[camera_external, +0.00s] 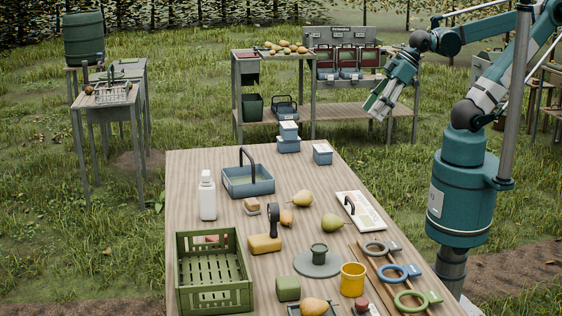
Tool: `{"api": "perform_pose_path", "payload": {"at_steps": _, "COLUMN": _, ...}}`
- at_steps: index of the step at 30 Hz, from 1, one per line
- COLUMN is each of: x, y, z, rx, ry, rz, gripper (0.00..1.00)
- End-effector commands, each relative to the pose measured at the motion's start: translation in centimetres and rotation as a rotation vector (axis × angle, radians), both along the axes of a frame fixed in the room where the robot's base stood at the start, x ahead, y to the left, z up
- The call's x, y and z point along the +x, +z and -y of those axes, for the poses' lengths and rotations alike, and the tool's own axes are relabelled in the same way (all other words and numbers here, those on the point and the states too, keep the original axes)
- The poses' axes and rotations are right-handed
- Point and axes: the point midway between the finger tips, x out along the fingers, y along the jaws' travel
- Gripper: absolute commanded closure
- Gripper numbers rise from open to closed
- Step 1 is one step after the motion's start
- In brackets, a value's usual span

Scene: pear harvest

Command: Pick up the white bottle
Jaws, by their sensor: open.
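The white bottle (208,198) stands upright on the left side of the wooden table (189,163), with its narrow cap at the top. It is left of the blue-grey basket and behind the green crate. My gripper (374,108) is open and empty, raised in the air beyond the table's back right edge. It points down and to the left, well apart from the bottle.
A blue-grey handled basket (248,183) stands close right of the bottle. A green slatted crate (214,272) is in front. Pears (333,223), a yellow mug (352,279), a grey round plate (317,264) and ringed tools (391,271) crowd the front right. The back left tabletop is clear.

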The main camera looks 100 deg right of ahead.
Motion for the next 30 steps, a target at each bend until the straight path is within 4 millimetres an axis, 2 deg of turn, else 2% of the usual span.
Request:
{"api": "perform_pose_path", "payload": {"at_steps": 7, "x": 0.4, "y": 0.4, "z": 0.0, "rx": -0.007, "ry": 0.010, "rz": -0.005, "gripper": 0.48}}
{"api": "perform_pose_path", "payload": {"at_steps": 13, "x": 2.1, "y": 1.6, "z": 0.0, "rx": -0.030, "ry": 0.044, "rz": -0.022, "gripper": 0.48}}
{"api": "perform_pose_path", "payload": {"at_steps": 30, "x": 10.6, "y": 5.9, "z": -0.2, "rx": -0.137, "ry": 0.219, "rz": -0.112, "gripper": 0.48}}
